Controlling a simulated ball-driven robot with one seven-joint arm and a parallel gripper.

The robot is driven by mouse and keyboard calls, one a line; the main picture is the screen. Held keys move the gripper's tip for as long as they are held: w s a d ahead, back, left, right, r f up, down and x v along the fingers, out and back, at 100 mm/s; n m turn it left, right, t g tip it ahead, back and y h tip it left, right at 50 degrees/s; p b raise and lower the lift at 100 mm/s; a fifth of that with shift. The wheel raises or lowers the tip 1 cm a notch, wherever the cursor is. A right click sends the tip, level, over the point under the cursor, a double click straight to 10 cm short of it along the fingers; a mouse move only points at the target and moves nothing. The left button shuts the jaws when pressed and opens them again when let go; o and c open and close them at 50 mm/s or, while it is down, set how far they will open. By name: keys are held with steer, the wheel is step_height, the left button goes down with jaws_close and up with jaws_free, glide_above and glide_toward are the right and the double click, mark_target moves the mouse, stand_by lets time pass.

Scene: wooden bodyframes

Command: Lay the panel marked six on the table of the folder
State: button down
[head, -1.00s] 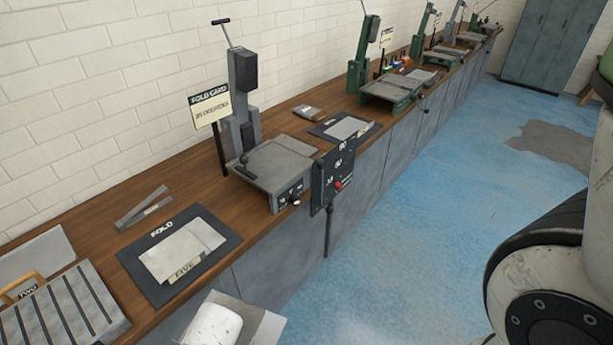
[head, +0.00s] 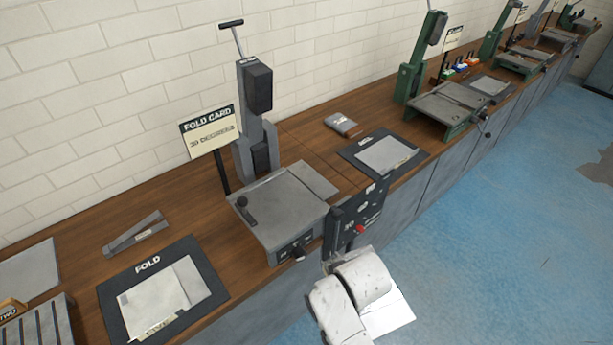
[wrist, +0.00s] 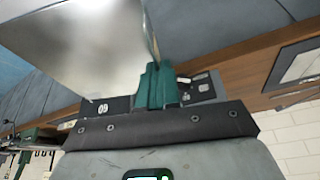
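The folder's grey table (head: 285,208) stands mid-bench in the head view, with its upright column and lever (head: 255,95) behind. The table's top looks bare apart from a small dark handle. My gripper's teal fingers (wrist: 157,85) are closed on a plain metal panel (wrist: 85,45) in the wrist view. The panel also shows in the head view (head: 392,312), beyond my white wrist, off the bench's front edge and right of the folder's table. Its number mark is not readable. In the head view my wrist hides the fingers.
A dark control box (head: 355,220) with a red button hangs at the bench front beside the folder. A dark FOLD mat (head: 215,275) bears a panel at left. Another mat (head: 408,165) bears a panel at right. The fold card (head: 208,130) stands behind. Blue floor is clear at right.

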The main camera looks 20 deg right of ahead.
steer(key=w+a+r, duration=0.1)
steer(key=w+r, duration=0.3)
steer(key=w, duration=0.1)
steer(key=shift+w+r, duration=0.25)
steer(key=shift+r, duration=0.05)
